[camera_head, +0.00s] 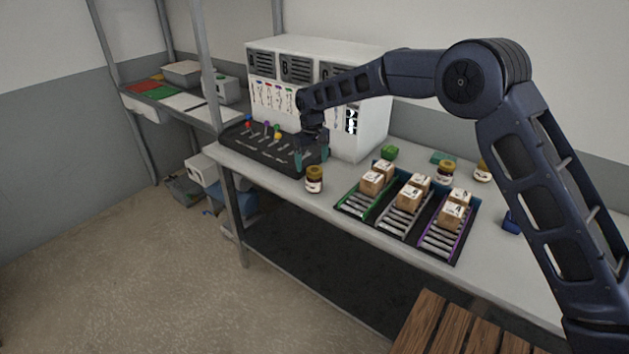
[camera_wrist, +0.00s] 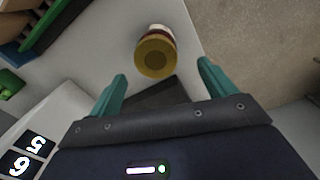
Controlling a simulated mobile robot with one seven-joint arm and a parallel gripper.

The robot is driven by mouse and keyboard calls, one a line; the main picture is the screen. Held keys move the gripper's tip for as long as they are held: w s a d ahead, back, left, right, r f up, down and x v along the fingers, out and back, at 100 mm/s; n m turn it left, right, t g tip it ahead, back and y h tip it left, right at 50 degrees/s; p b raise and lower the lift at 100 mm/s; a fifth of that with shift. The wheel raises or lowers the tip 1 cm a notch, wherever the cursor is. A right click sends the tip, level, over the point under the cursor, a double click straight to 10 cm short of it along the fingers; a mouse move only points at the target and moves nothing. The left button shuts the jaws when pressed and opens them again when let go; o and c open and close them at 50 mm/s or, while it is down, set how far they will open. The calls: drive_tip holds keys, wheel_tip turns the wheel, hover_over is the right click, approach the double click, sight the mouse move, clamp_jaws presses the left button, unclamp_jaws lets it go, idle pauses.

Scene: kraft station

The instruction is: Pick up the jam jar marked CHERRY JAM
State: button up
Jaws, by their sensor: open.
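A jar with a gold lid and dark contents (camera_head: 314,179) stands upright near the front edge of the table, to the left of the trays. Its label is too small to read. In the wrist view a gold-lidded jar (camera_wrist: 155,54) shows just beyond my fingertips, roughly centred between them. My gripper (camera_head: 311,158) is open and empty, with its teal fingers above and just behind this jar. It also shows in the wrist view (camera_wrist: 162,76). Two more jars stand at the back right, one dark (camera_head: 445,172) and one gold-lidded (camera_head: 482,171); their labels are unreadable too.
Green, grey and purple-edged roller trays (camera_head: 437,242) with several cardboard boxes (camera_head: 452,215) stand right of the near jar. A black panel with coloured levers (camera_head: 262,144) lies left of my gripper. A white cabinet (camera_head: 375,125) stands behind. A blue object (camera_head: 511,222) sits at the right.

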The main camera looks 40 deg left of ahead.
sight(314, 169)
drive_tip(key=shift+d+f, duration=0.25)
drive_tip(key=shift+f, duration=1.4)
drive_tip(key=shift+d+f, duration=0.2)
drive_tip(key=shift+f, duration=1.4)
drive_tip(key=c, duration=1.3)
